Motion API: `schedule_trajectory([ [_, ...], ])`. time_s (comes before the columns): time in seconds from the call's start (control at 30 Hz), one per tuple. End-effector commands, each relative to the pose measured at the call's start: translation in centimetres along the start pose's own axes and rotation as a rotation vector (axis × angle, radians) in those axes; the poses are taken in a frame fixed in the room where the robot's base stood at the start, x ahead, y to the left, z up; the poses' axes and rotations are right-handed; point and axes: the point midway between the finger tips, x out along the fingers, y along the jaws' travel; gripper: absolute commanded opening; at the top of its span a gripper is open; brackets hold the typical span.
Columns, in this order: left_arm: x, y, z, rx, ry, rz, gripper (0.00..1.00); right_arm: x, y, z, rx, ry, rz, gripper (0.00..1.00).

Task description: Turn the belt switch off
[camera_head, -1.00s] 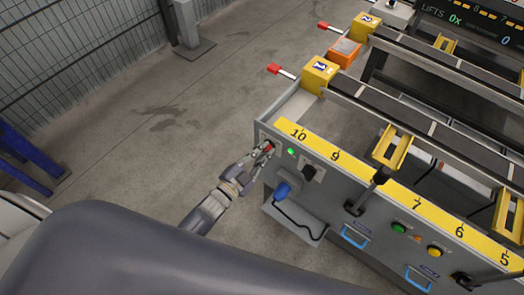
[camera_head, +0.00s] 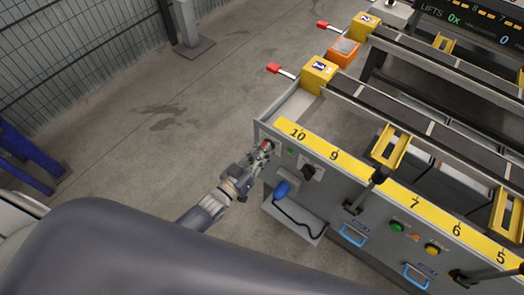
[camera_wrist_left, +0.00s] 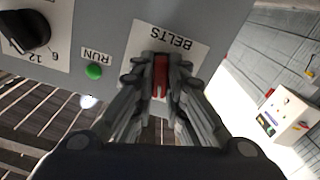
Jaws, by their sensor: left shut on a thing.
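The belt switch has a red lever (camera_wrist_left: 160,76) beside the "BELTS" label (camera_wrist_left: 176,36) on the grey panel. My left gripper (camera_head: 264,150) is at the panel's left end, below the number 10. In the left wrist view my left gripper (camera_wrist_left: 160,88) is shut on the red lever, with a finger on each side. A round green RUN lamp (camera_wrist_left: 93,71) sits beside the label. In the head view the lamp (camera_head: 291,151) looks dark green. My right gripper is not in view.
A black dial (camera_head: 309,172) and a blue-handled tool (camera_head: 282,189) above a small shelf (camera_head: 296,220) are right of the gripper. Black levers (camera_head: 381,175) stick out further along the panel. Open floor (camera_head: 130,130) lies to the left.

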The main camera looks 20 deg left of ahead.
Motion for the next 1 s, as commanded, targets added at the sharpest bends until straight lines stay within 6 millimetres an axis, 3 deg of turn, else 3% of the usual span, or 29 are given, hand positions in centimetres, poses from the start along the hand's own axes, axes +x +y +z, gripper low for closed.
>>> schedule_trajectory([
  [0.5, -0.05, 0.02, 0.11, -0.403, -0.002, -0.001, 0.00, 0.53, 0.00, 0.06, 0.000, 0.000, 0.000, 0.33],
  [1.0, -0.07, 0.04, 0.08, -0.524, -0.002, -0.001, 0.00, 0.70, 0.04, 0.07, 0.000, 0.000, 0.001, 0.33],
])
